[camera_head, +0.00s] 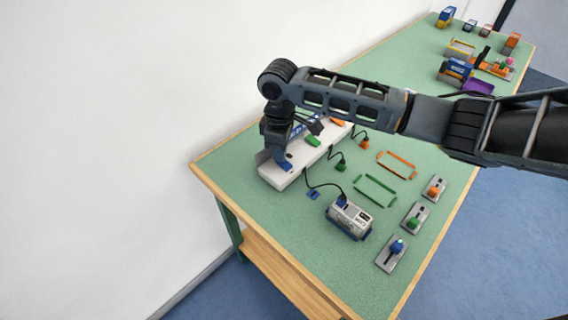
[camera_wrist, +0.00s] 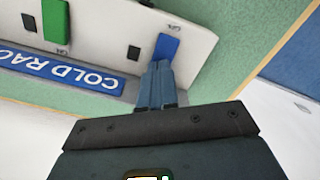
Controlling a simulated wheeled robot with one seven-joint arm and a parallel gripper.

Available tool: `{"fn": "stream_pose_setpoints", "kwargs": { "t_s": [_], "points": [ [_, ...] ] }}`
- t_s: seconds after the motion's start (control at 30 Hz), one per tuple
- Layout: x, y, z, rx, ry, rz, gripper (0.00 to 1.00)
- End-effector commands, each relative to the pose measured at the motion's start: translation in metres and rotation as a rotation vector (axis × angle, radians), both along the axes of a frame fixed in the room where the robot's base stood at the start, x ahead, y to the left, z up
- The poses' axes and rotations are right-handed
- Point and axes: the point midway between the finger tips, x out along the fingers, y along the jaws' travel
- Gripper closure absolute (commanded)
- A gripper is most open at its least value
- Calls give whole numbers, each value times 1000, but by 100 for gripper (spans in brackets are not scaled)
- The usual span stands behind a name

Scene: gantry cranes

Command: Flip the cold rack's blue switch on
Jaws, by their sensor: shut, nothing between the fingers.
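The cold rack (camera_head: 282,178) is a long white box along the wall side of the green table. Its blue sign reading COLD RACK (camera_wrist: 75,74) shows in the wrist view. The rack's blue switch (camera_wrist: 168,46) is at the near end of its face; a blue part (camera_head: 285,165) shows there in the head view. A green switch (camera_wrist: 56,20) is farther along. My gripper (camera_wrist: 161,65) is shut and empty, its fingertips at the sign-side end of the blue switch. I cannot tell whether they touch it. In the head view my arm partly hides the rack.
A grey unit (camera_head: 348,217) with a blue plug stands on the table, with a cable towards the rack. Small plates with blue (camera_head: 396,248), green (camera_head: 415,219) and orange (camera_head: 434,189) levers line the right edge. Green (camera_head: 374,190) and orange (camera_head: 396,165) outlines lie between.

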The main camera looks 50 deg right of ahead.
Motion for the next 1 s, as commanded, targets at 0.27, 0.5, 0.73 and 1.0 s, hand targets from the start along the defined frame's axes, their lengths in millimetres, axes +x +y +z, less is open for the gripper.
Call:
{"fn": "stream_pose_setpoints", "kwargs": {
  "t_s": [0.27,0.5,0.73,1.0],
  "points": [
    [0,0,-4,0,0,0,100],
    [0,0,-7,0,1,0,100],
    [0,0,3,0,1,0,100],
    [0,0,24,0,1,1,100]
  ]
}}
